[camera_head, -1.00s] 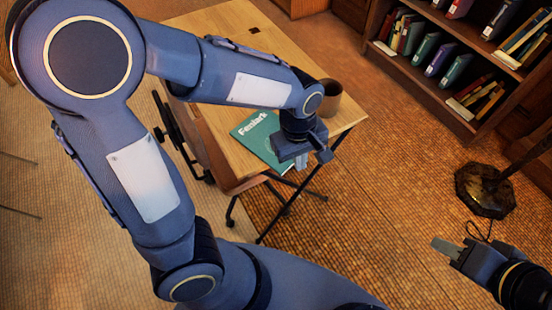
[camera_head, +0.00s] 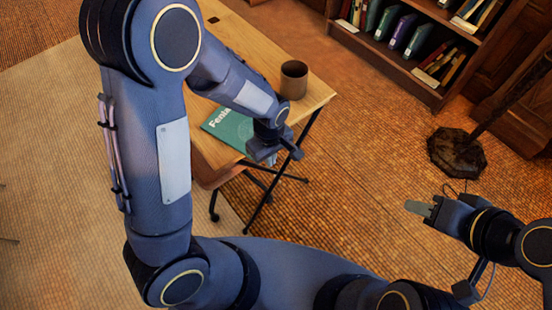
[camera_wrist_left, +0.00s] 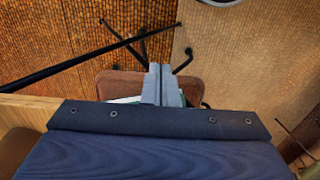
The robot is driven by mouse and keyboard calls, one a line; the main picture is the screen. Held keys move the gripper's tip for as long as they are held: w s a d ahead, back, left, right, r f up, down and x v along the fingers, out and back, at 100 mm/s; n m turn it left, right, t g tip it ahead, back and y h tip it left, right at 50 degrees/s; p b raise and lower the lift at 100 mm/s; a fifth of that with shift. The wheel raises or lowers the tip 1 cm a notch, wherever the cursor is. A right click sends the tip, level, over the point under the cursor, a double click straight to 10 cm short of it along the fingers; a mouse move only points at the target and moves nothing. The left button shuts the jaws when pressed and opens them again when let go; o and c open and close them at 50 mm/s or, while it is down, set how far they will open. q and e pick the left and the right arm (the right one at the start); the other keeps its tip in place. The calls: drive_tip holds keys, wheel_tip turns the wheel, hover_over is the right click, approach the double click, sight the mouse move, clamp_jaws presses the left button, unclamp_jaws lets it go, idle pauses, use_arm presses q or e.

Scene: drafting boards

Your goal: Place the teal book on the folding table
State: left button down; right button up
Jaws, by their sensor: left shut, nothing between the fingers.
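The teal book (camera_head: 228,126) lies flat on the wooden folding table (camera_head: 247,50), near its front edge. White lettering shows on its cover, and my left arm hides part of it. My left gripper (camera_head: 287,151) is just right of the book, near the table's front edge, and holds nothing. In the left wrist view its two fingers (camera_wrist_left: 162,84) are together, with slivers of the book's cover beside them. My right gripper (camera_head: 420,208) is off to the right, away from the table. It shows side-on, so its opening cannot be made out.
A brown mug (camera_head: 294,80) stands on the table behind my left gripper. A brown chair seat (camera_wrist_left: 120,84) is below the fingers. A bookshelf (camera_head: 385,58) stands at the back right, and a dark lamp base (camera_head: 456,153) is on the floor at right.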

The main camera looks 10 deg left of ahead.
use_arm(q)
drive_tip(key=shift+w+a, duration=0.4)
drive_tip(key=shift+a, duration=0.1)
drive_tip(key=shift+w+a, duration=0.85)
drive_tip(key=shift+a, duration=0.3)
